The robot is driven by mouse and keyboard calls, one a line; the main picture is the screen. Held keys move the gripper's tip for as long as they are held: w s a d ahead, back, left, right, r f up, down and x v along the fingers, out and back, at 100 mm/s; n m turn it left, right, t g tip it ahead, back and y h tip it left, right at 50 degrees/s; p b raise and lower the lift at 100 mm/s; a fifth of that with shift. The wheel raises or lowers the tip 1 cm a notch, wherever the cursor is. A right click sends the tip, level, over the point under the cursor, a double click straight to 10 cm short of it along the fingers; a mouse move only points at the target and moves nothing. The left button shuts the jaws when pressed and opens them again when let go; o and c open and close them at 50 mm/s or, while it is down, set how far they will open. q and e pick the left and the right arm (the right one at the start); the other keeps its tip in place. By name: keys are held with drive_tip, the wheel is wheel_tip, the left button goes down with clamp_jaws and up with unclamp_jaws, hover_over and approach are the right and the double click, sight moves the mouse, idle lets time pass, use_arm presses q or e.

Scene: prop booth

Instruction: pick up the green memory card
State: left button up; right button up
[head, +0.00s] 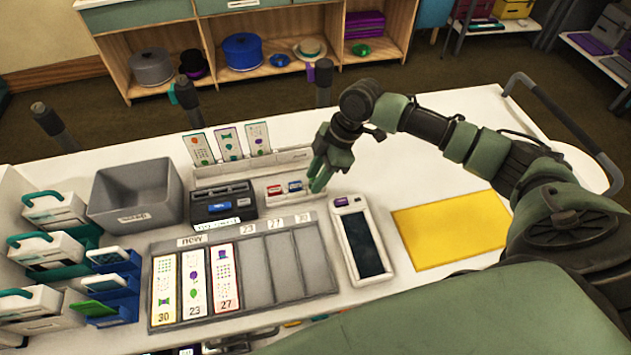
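My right gripper (322,178) reaches in from the right, its green fingers pointing down at the right end of a small white card tray (284,199). In that tray a red card (274,190) and a blue card (295,186) show. I cannot make out a green memory card apart from the gripper's own green fingers, which cover the tray's right end. Whether the fingers are apart or closed on something is too small to tell. My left gripper is not in view.
Left of the card tray is a black device (222,203); to its right, a white handheld device (360,243). A grey bin (134,195), a slotted board (247,268) with printed strips and a yellow mat (450,229) share the white counter. Upright printed cards (228,143) stand behind the tray.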

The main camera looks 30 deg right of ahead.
clamp_jaws()
wheel_tip(320, 180, up, 20)
drive_tip(key=b, duration=0.2)
idle(0.5)
